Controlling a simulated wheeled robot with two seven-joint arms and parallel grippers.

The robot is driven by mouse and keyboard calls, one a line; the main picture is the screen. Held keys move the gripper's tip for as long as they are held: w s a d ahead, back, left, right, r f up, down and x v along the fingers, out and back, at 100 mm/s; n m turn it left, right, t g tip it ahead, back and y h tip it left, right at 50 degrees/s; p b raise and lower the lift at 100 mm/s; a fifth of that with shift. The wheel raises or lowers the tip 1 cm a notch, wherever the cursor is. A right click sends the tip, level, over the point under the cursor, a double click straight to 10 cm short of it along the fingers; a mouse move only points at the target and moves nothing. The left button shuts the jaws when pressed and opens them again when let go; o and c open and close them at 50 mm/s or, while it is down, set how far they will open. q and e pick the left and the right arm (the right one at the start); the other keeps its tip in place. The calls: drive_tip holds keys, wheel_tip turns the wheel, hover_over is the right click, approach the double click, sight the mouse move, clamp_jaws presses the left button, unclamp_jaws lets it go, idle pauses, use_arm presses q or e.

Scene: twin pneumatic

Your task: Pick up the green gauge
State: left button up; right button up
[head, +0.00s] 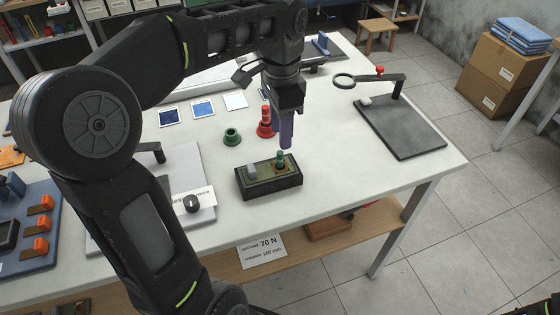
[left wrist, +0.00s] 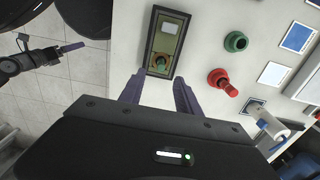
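The green gauge (head: 281,158) stands upright in one end of a dark rectangular block (head: 262,193) with an olive top, an orange-brown ring around its foot. In the left wrist view the gauge (left wrist: 160,62) shows from above, just beyond the fingertips. My left gripper (head: 286,145) points down above the block, close over the gauge. The left wrist view shows its two purple fingers (left wrist: 158,84) apart with nothing between them. My right gripper (left wrist: 72,47) shows at the left of that view, away from the table; its finger gap cannot be made out.
An empty-looking green round holder (head: 232,137) and a red holder with a red gauge (head: 265,124) stand behind the block. A grey plate with a ring arm (head: 400,128) is at the right. A light panel (head: 170,172) lies at the left. The table between block and grey plate is clear.

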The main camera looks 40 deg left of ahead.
sight(280, 152)
use_arm(q)
drive_tip(key=shift+f, duration=1.25)
drive_tip(key=shift+f, duration=0.1)
wheel_tip(280, 152, down, 5)
drive_tip(key=shift+a+p, duration=0.15)
drive_tip(key=shift+p, duration=0.4)
drive_tip(key=shift+c, duration=0.6)
clamp_jaws()
